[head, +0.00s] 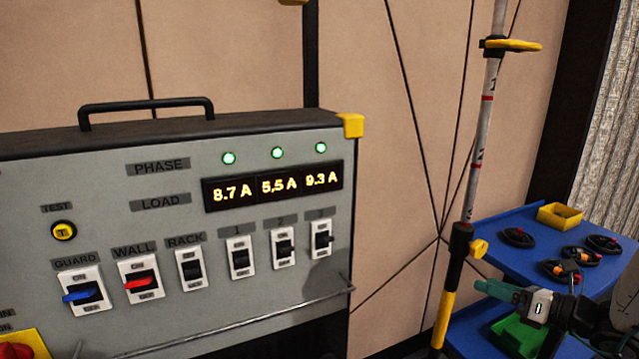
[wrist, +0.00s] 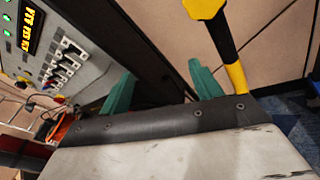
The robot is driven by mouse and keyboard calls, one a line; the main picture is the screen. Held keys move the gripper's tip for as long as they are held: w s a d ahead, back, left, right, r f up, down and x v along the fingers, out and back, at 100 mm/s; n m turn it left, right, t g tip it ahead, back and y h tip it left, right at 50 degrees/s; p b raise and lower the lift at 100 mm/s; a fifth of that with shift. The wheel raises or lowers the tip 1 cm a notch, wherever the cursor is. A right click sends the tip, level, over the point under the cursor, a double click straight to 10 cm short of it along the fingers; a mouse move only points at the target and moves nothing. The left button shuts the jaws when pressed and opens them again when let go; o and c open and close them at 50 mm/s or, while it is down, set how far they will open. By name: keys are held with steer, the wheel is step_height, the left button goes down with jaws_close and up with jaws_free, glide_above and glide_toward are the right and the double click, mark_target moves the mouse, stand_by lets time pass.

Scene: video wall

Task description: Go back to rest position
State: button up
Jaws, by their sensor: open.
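My gripper (head: 500,290) shows at the lower right of the head view, in front of the blue shelves and to the right of the grey panel (head: 110,230). In the wrist view its two green fingers stand apart with nothing between them, so my gripper (wrist: 158,85) is open and empty. The panel also shows at the upper left of the wrist view (wrist: 50,75). It carries a blue GUARD switch (head: 82,295), a red WALL switch (head: 140,283) and several black switches. Three green lamps are lit above a display reading 8.7 A, 5.5 A and 9.3 A.
A yellow and black stand (head: 443,310) with a white marked pole rises between panel and shelves. The blue shelf (head: 485,235) holds a yellow bin (head: 559,216) and several black handwheels. A metal rail (head: 230,325) runs along the panel's lower front.

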steer(key=s+a+r+n+g, duration=0.3)
steer(key=s+a+n+g, duration=1)
steer(key=n, duration=0.5)
steer(key=s+d+r+n+t+h, duration=0.1)
steer(key=s+r+n+h, duration=0.7)
steer(key=n, duration=0.7)
steer(key=shift+s+d+r+t+h, duration=0.35)
steer(key=shift+s+h, duration=0.85)
steer(key=shift+s, duration=0.75)
